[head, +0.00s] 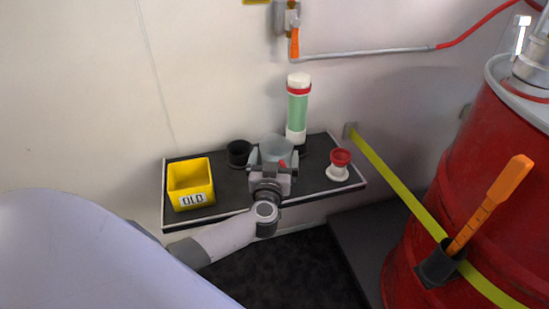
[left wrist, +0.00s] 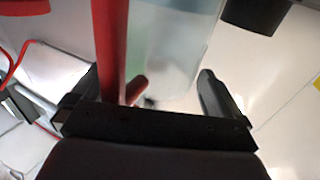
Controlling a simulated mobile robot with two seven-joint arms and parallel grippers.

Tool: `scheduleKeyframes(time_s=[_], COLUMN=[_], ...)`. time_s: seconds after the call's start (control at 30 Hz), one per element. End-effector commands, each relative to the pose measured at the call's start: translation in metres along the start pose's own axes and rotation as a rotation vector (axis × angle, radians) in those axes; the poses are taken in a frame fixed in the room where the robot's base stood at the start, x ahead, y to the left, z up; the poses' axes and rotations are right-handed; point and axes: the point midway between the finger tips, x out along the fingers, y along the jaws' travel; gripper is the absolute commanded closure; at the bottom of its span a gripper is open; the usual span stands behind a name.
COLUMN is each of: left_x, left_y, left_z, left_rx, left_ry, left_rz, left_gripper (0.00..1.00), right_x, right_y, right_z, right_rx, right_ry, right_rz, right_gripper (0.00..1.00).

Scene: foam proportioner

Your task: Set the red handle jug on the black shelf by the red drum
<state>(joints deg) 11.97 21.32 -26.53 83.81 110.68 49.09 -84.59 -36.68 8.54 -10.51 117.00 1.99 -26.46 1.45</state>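The jug (head: 277,149) is translucent grey-white with a red handle. It shows behind my left gripper (head: 271,166), at the middle of the black shelf (head: 228,207); I cannot tell whether its base touches the shelf. In the left wrist view, the red handle (left wrist: 108,45) runs between the spread fingers of my left gripper (left wrist: 145,92), nearer the left finger, with the clear jug body (left wrist: 175,45) behind it. The fingers look open and apart from the handle. The red drum (head: 450,200) stands to the right of the shelf. My right gripper is out of view.
On the shelf are a yellow "OLD" bin (head: 190,184), a black cup (head: 239,153), a green-white cylinder (head: 298,110) and a red-white funnel-like piece (head: 339,165). A yellow strap (head: 395,187) runs to the drum, which carries an orange-handled tool (head: 490,205).

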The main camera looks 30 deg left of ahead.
Motion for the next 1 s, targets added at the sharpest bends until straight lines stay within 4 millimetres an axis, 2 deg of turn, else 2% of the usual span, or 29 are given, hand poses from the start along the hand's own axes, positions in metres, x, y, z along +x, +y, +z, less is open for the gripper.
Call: scheduleKeyframes(time_s=[0.07, 0.17, 0.5, 0.7, 0.9, 1.0], left_x=[0.0, -0.01, -0.075, -0.106, -0.12, -0.126], left_y=[0.0, 0.0, 0.0, 0.0, 0.001, 0.008], left_z=[-0.004, -0.004, -0.004, -0.003, -0.004, -0.009], left_rx=[0.0, 0.001, -0.002, 0.0, -0.004, -0.025], left_ry=[0.002, -0.002, -0.005, -0.003, 0.004, 0.032], left_rz=[0.0, 0.001, 0.001, 0.0, 0.007, 0.055], left_gripper=[0.0, 0.0, 0.0, 0.0, 0.0, 0.0], right_x=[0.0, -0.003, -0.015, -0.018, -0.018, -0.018], right_y=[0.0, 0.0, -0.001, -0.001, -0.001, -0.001], right_z=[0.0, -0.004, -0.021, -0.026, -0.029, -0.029], right_rx=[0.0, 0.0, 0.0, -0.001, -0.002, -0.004], right_ry=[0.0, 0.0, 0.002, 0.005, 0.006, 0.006], right_rz=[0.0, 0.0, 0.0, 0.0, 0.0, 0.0], right_gripper=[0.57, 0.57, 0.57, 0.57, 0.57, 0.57])
